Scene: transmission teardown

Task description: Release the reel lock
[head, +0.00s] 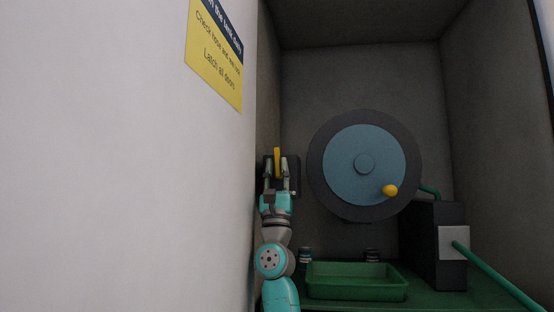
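The hose reel (345,165) is a large blue disc with a dark rim on the back wall of the compartment. It has a yellow knob (390,190) at its lower right. Left of the reel a yellow lever (277,160), which looks like the reel lock, stands upright on a dark block (292,170). My gripper (277,176) points up at the lever from below. Its two fingers are apart, one on each side of the lever. I cannot tell whether they touch it.
A green tray (357,293) lies on the compartment floor below the reel. A dark box (425,235) with a green hose (497,275) stands at the right. A white wall (120,170) with a yellow sign (214,55) closes off the left side.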

